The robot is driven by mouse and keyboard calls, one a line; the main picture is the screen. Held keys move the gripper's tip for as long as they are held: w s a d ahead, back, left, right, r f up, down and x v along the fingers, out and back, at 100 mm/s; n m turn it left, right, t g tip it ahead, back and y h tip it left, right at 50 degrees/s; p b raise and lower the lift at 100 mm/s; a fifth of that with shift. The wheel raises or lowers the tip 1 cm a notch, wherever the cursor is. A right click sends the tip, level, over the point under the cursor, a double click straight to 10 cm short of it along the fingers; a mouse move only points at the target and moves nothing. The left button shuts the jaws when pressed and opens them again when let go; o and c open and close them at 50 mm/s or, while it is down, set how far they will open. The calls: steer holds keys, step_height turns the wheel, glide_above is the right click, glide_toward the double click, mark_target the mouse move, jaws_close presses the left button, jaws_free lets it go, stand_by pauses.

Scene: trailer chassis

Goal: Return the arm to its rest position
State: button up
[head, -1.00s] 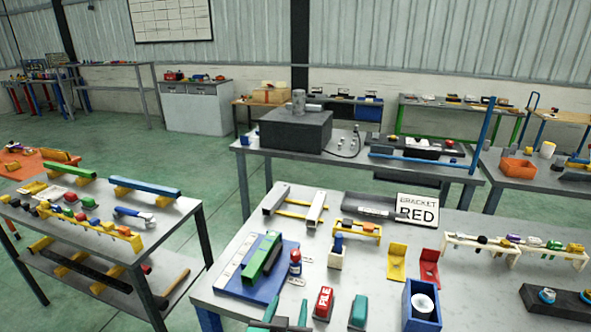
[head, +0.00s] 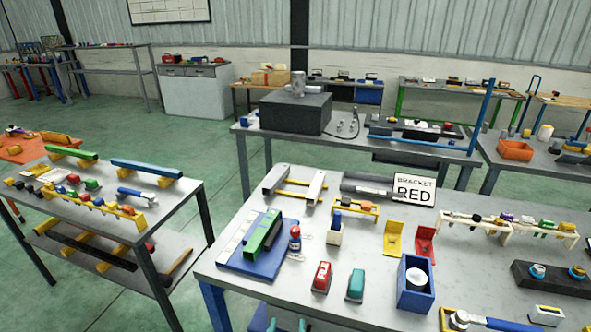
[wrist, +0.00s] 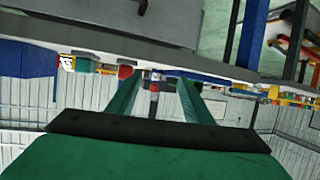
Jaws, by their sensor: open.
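My gripper (wrist: 159,80) shows in the wrist view with its two green fingers apart and nothing between them. The wrist picture is upside down, with the underside of a table across its top. In the head view only the green fingertips of my gripper (head: 286,326) show at the bottom edge, just in front of the near workbench (head: 330,285). The rest of my arm is out of the head view.
On the near workbench stand a blue plate with a green bar (head: 262,236), a red block (head: 321,277), a teal block (head: 356,285) and a blue bin (head: 416,297). A second table (head: 180,213) stands left. Green floor (head: 215,165) lies open between them.

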steer(key=s+f+y, duration=0.1)
steer(key=s+f, duration=0.3)
steer(key=s, duration=0.4)
steer(key=s+f, duration=0.4)
steer(key=s, duration=0.3)
steer(key=s+d+r+t, duration=0.1)
steer(key=s+d+r, duration=0.1)
steer(key=s, duration=1.4)
steer(key=shift+s+r+t, duration=0.15)
steer(key=shift+r+t, duration=0.15)
steer(key=shift+r, duration=0.05)
